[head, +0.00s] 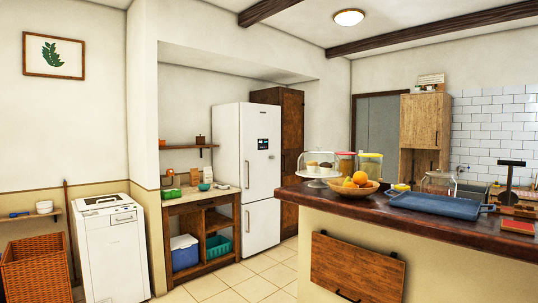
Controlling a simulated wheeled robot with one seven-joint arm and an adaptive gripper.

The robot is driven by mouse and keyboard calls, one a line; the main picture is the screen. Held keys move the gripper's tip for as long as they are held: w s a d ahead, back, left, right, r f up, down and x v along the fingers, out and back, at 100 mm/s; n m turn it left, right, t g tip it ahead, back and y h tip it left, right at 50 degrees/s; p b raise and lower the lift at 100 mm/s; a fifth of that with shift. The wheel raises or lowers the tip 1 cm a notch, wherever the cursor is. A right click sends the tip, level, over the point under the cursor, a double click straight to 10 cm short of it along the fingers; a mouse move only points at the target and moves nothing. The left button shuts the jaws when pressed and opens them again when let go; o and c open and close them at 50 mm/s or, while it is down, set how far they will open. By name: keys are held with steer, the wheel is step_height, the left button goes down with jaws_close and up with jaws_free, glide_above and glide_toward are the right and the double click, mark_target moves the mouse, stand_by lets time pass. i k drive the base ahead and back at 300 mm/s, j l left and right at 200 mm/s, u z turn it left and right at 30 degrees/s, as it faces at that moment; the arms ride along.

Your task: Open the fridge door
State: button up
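The fridge (246,178) is tall and white and stands across the room, left of the picture's middle. Its upper door (261,155) has a small dark panel, and a vertical handle (247,174) runs along its left side. A lower door (262,226) sits beneath it. Both doors look shut. The lower right side of the fridge is close to the counter's edge in the picture. My gripper is not in view.
A wooden counter (440,222) with a fruit bowl (335,188) and a blue tray (432,204) fills the right foreground. A wooden side table (187,212) stands left of the fridge, then a white washing machine (112,250). Tiled floor (245,277) between them is clear.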

mark_target(260, 123)
steer(key=i+j+u, duration=0.2)
steer(key=i, duration=0.25)
steer(key=i+u, duration=0.2)
steer(key=i, duration=0.25)
steer(key=i+u, duration=0.15)
steer(key=i, duration=4.15)
steer(key=i+z, duration=0.3)
steer(key=i, duration=0.2)
steer(key=i+j+z, duration=0.25)
steer(key=i, duration=0.25)
steer(key=i+j+z, duration=0.3)
steer(key=i, duration=0.15)
steer(key=i+j+z, duration=0.55)
steer(key=i, duration=0.1)
